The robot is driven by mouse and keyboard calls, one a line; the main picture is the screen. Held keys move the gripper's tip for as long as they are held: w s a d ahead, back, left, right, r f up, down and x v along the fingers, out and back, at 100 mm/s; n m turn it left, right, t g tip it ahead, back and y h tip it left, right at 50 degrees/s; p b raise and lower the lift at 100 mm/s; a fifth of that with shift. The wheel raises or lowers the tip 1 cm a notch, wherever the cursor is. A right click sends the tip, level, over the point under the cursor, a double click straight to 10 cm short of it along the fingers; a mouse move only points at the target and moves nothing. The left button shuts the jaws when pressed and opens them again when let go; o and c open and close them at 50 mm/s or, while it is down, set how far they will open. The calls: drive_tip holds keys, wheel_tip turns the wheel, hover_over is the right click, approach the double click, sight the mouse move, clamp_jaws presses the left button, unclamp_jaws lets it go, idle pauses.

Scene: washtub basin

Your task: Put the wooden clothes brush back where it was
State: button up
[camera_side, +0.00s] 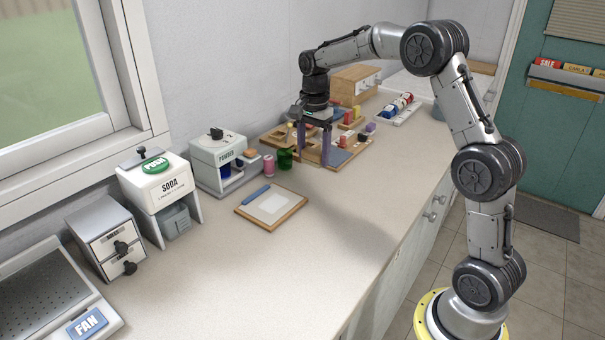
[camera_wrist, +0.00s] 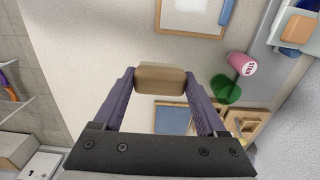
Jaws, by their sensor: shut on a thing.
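My gripper (camera_side: 313,158) is in the side view over the wooden organizer on the counter, pointing down with its purple fingers. In the wrist view my gripper (camera_wrist: 160,80) is shut on a tan block-like piece, which looks like the wooden clothes brush (camera_wrist: 161,77). The brush lies across between the two fingertips. Bristles cannot be made out. In the side view the brush is too small and too hidden by the fingers to tell clearly. A blue-lined tray section (camera_wrist: 172,119) shows beneath the gripper in the wrist view.
The powder dispenser (camera_side: 218,158) and soda machine (camera_side: 160,195) are farther left. A wood-framed board (camera_side: 290,217) lies in front. The counter right of the board is clear.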

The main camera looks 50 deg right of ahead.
hover_over(303, 185)
wheel_tip(303, 185, down, 6)
drive_tip(key=shift+r, duration=0.2)
drive_tip(key=shift+w+f, duration=0.15)
drive_tip(key=shift+f, duration=1.45)
drive_tip(key=shift+f, duration=0.2)
drive_tip(key=o, duration=1.2)
drive_tip(key=shift+o, duration=0.2)
drive_tip(key=shift+r, duration=0.15)
